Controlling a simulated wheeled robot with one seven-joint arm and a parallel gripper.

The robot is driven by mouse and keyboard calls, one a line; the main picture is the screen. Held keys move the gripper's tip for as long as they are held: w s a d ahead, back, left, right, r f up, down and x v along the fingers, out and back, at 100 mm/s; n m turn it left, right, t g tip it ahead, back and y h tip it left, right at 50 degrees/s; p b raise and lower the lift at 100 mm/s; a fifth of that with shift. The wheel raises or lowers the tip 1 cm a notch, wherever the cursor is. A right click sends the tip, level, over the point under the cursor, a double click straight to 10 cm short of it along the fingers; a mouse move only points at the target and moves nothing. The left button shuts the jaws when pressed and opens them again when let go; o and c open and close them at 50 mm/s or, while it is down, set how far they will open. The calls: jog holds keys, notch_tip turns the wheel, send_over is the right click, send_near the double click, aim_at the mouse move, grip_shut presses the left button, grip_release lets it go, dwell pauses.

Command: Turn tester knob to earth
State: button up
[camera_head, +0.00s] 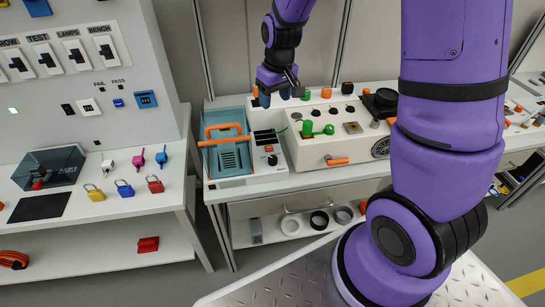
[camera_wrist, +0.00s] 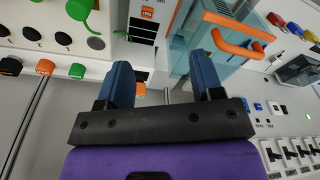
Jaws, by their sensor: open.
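My gripper (camera_head: 276,97) is open and empty above the back of the bench equipment. Its two blue fingers are apart in the wrist view (camera_wrist: 163,80), with no knob between them. A white panel with a small black knob (camera_head: 272,160) sits beside the teal clear cover, below my gripper in the head view; I cannot tell if this is the tester knob. Knob labels are too small to read, so the earth position cannot be told.
The teal cover with its orange handle (camera_head: 222,130) also shows in the wrist view (camera_wrist: 235,38), near the right finger. A left bench holds coloured padlocks (camera_head: 124,188) and a switch panel (camera_head: 60,55).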

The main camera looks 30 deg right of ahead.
jog(key=g, duration=0.1)
send_over(273, 158)
notch_tip(273, 158, down, 14)
jog(key=f, duration=0.1)
jog(key=shift+n, duration=0.4)
notch_tip(273, 158, down, 11)
jog(key=shift+w+f, duration=0.1)
jog(key=c, duration=0.9)
